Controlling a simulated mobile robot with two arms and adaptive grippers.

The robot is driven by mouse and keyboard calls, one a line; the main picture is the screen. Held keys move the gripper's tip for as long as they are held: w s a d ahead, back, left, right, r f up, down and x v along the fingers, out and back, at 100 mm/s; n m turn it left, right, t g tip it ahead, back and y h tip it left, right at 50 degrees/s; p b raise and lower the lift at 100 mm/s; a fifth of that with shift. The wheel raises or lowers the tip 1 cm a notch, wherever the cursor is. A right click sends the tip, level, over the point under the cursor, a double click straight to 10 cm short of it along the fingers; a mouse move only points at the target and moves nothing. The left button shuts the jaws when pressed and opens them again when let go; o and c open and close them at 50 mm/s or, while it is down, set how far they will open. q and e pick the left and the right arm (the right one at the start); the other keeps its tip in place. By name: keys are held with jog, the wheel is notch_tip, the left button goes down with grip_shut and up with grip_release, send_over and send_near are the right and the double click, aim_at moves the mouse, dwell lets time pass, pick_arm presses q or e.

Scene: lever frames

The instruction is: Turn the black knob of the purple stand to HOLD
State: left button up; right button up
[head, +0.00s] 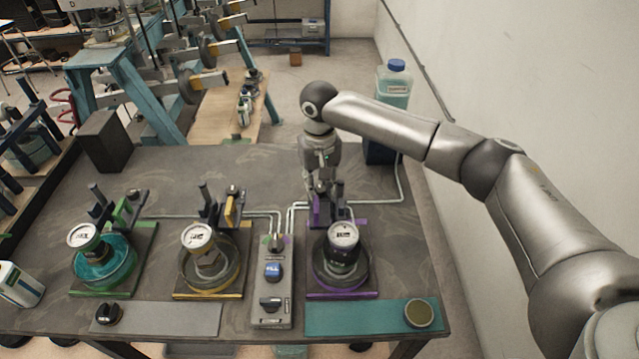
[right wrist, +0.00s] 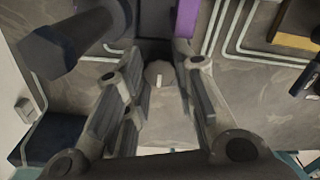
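The purple stand (head: 316,292) is at the right of the bench in the head view. It carries a dark round vessel with a white-faced gauge (head: 343,235) on top. A purple bracket (head: 319,209) and a dark upright post stand at its back. A dark faceted handle (right wrist: 70,42) and a purple part (right wrist: 187,18) lie beyond the fingers. My left gripper is out of view.
Yellow (head: 208,295) and green (head: 100,293) stands are further left. A bottle (head: 394,85) is behind, near the wall. The back middle of the bench is clear.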

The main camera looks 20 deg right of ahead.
aim_at(319, 188)
jog(key=shift+c, duration=1.1)
jog(key=shift+r+m+p, duration=0.2)
jog(key=shift+m+p, duration=0.2)
jog(key=shift+p, duration=0.55)
jog(key=shift+f+m+p, duration=0.1)
jog(key=shift+m+p, duration=0.2)
jog(key=shift+p, duration=0.1)
jog(key=shift+f, duration=0.1)
jog(key=o, duration=1)
jog(key=shift+o, duration=0.2)
notch_tip(319, 188, up, 12)
